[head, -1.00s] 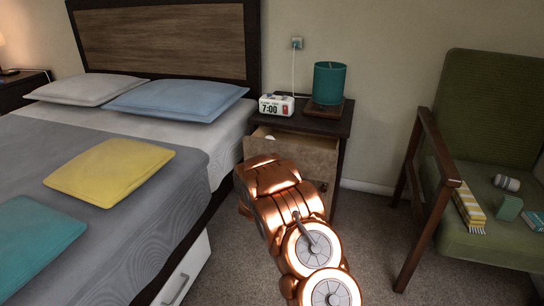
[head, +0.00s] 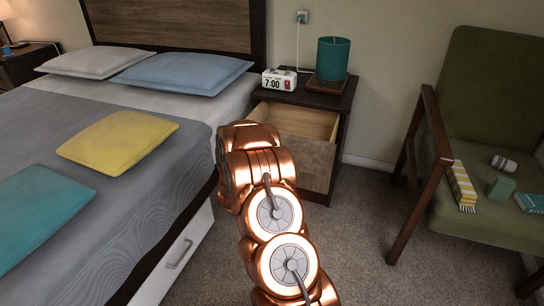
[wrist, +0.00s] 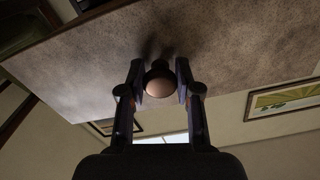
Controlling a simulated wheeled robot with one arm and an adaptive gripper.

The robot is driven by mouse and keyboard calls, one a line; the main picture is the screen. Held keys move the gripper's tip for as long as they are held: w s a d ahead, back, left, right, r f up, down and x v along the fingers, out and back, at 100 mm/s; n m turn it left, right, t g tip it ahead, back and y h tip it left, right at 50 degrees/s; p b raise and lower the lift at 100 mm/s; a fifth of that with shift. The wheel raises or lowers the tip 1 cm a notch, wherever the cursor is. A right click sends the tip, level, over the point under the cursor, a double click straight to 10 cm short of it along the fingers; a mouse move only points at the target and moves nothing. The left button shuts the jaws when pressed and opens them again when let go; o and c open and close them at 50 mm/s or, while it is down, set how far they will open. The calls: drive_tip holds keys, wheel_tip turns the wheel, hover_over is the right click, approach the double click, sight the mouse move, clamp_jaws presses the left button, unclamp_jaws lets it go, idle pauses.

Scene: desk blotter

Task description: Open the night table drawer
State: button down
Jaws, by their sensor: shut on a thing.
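The night table (head: 345,105) stands beside the bed, and its top drawer (head: 312,160) is pulled out, with the pale wooden inside showing in the head view. My copper arm covers the left part of the drawer front. In the wrist view the drawer front (wrist: 225,50) fills the upper part, with a round knob (wrist: 157,82) on it. My gripper (wrist: 160,70) has one finger on each side of the knob and is shut on it. In the head view my gripper is hidden behind my arm.
On the night table are a white clock (head: 279,79) and a teal lamp (head: 333,58) on a wooden base. The bed (head: 190,150) is close on the left. A green armchair (head: 490,110) stands right, with open carpet (head: 350,235) between.

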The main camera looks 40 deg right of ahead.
drive_tip(key=shift+w+a+r, duration=0.1)
drive_tip(key=c, duration=0.8)
unclamp_jaws()
drive_tip(key=v, duration=1.2)
